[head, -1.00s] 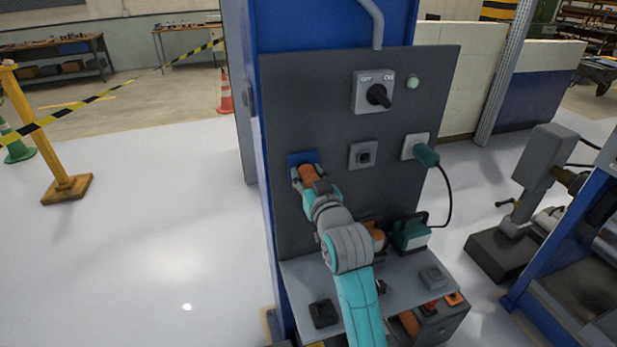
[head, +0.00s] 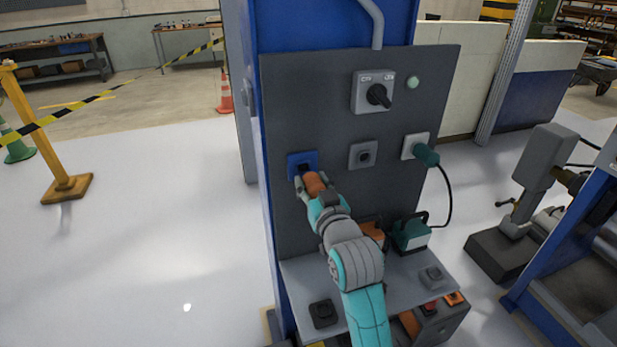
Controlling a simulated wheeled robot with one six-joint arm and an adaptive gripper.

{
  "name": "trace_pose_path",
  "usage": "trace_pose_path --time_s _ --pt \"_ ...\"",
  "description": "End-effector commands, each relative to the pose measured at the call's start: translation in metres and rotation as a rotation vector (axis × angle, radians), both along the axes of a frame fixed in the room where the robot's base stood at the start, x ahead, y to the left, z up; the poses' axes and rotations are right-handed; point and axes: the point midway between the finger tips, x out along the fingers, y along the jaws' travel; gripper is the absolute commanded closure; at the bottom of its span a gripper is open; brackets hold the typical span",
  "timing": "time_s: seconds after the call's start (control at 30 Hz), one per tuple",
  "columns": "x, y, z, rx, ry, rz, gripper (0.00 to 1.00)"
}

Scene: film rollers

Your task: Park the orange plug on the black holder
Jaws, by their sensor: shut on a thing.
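The orange plug (head: 315,184) is held in my gripper (head: 307,186), which is shut on it in front of the dark upright panel. The plug is just out from and below the blue socket (head: 302,159), whose dark opening shows. The black holder (head: 323,313) sits at the left of the grey shelf below the panel, and it looks empty. My arm hides part of the panel and the middle of the shelf.
A grey socket (head: 362,155) is on the panel, with a green plug (head: 426,154) and its cable to the right. A switch (head: 376,93) is above. A teal device (head: 411,235) and a grey holder (head: 432,276) are on the shelf's right. Open floor lies left.

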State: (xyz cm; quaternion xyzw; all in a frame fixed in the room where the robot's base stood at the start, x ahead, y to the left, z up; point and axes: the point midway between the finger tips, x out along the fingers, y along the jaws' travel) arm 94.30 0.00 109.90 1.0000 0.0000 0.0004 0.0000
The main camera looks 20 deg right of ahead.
Motion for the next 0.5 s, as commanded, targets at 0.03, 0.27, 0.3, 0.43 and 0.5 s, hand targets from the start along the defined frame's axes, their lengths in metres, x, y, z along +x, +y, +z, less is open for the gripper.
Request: trace_pose_path --time_s 0.03,0.27,0.3,0.43,0.5 --pt "-0.002 0.0 0.0 0.0 -0.001 0.0 1.0" --pt "-0.01 0.0 0.0 0.0 0.0 0.0 1.0" --pt "-0.011 0.0 0.0 0.0 0.0 0.0 1.0" --pt "-0.016 0.0 0.0 0.0 0.0 0.0 1.0" --pt "-0.018 0.0 0.0 0.0 0.0 0.0 1.0"
